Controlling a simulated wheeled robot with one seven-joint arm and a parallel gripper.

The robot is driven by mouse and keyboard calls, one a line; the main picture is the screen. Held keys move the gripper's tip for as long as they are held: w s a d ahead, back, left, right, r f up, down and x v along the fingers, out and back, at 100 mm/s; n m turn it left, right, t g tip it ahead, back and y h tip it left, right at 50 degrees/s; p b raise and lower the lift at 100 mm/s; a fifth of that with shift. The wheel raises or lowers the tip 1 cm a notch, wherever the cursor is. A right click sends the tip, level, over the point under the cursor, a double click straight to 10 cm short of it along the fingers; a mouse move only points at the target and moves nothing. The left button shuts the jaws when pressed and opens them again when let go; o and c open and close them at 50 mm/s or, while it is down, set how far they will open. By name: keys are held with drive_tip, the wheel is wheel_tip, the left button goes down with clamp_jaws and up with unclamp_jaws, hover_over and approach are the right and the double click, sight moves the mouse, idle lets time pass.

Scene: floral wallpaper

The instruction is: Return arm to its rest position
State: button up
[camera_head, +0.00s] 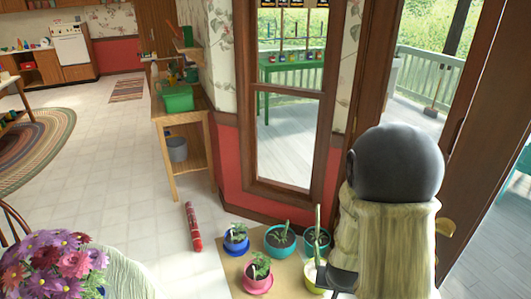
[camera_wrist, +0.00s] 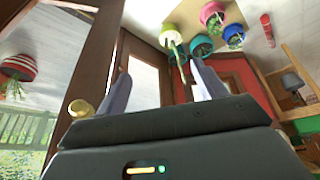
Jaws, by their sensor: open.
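My arm rises at the right of the head view, with a dark rounded joint above a pale yellowish link. A dark part low beside it, probably of my gripper (camera_head: 338,279), overlaps the yellow-green pot (camera_head: 313,281). In the wrist view my gripper (camera_wrist: 162,87) has its two fingers spread wide, with nothing held between them. The wrist view is turned over, and the pots show beyond the fingers at the top. I cannot tell whether the gripper touches anything.
Several potted plants, including a pink pot (camera_head: 258,281) and a blue pot (camera_head: 237,243), stand on a tan mat (camera_head: 236,272). A red tube (camera_head: 193,227) lies on the floor. A wooden shelf unit (camera_head: 184,150), window frame and brown door are close by. Open floor lies left.

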drive_tip(key=s+a+r+n+g+y, duration=0.1)
drive_tip(key=s+a+r+n, duration=0.2)
drive_tip(key=s+r, duration=0.4)
wheel_tip(320, 180, up, 4)
drive_tip(key=shift+a+f+g+y, duration=0.1)
drive_tip(key=shift+a+g+y, duration=0.2)
drive_tip(key=shift+g, duration=0.1)
